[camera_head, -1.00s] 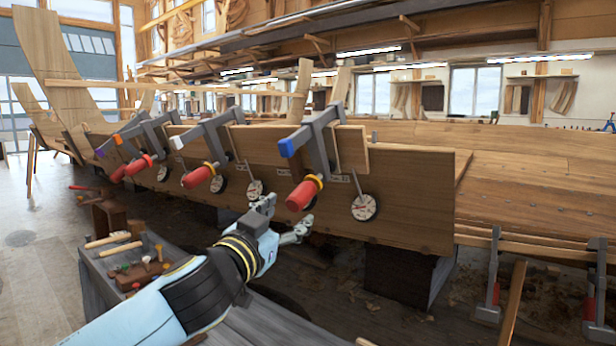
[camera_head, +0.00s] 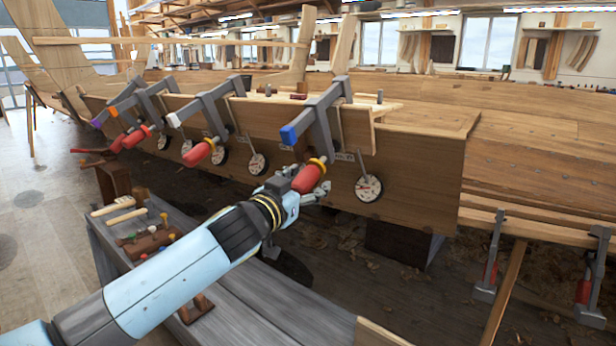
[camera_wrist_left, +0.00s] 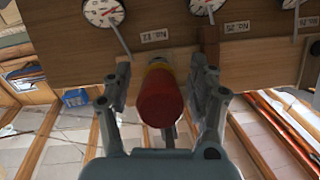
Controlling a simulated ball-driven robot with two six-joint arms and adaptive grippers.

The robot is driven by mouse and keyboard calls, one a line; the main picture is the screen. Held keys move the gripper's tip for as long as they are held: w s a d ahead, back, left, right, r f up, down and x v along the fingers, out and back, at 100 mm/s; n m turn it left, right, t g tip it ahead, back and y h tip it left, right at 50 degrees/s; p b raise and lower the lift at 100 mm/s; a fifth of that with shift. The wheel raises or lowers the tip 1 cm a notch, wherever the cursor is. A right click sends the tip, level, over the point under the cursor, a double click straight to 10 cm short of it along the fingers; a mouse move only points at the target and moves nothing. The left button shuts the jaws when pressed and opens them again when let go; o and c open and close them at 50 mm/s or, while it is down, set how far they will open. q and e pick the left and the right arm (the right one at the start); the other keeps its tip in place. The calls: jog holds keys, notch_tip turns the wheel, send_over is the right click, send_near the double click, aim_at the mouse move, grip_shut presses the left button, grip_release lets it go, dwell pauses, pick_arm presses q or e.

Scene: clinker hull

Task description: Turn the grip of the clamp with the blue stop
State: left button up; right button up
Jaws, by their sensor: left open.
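The clamp with the blue stop (camera_head: 289,134) is the nearest of the clamps on the hull plank and has a red grip (camera_head: 308,179) with a yellow collar. My left gripper (camera_head: 304,190) is at this grip, its fingers open on either side. In the left wrist view the red grip (camera_wrist_left: 160,100) stands between the two open fingers of the left gripper (camera_wrist_left: 161,90), with a gap visible on both sides. The blue stop is out of the left wrist view. My right gripper is not in view.
Clamps with white (camera_head: 173,120), orange (camera_head: 112,111) and purple stops stand farther along the plank. A round dial (camera_head: 369,188) hangs right of the grip. A grey bench (camera_head: 245,305) with mallets (camera_head: 125,215) is below my left arm.

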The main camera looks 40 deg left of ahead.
pick_arm(q)
jog(key=shift+w, duration=0.45)
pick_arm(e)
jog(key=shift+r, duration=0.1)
pick_arm(q)
jog(key=shift+c, duration=0.4)
jog(key=c, duration=1.1)
jog(key=shift+a+f+m+y+b, duration=0.15)
jog(key=shift+m+y+b, duration=0.6)
jog(key=shift+b, duration=0.6)
jog(key=shift+a+m+y+b, duration=0.1)
jog(key=shift+m+y+b, duration=0.45)
jog(key=shift+m+b, duration=0.4)
jog(key=shift+s+r, duration=0.1)
jog(key=shift+r, duration=0.1)
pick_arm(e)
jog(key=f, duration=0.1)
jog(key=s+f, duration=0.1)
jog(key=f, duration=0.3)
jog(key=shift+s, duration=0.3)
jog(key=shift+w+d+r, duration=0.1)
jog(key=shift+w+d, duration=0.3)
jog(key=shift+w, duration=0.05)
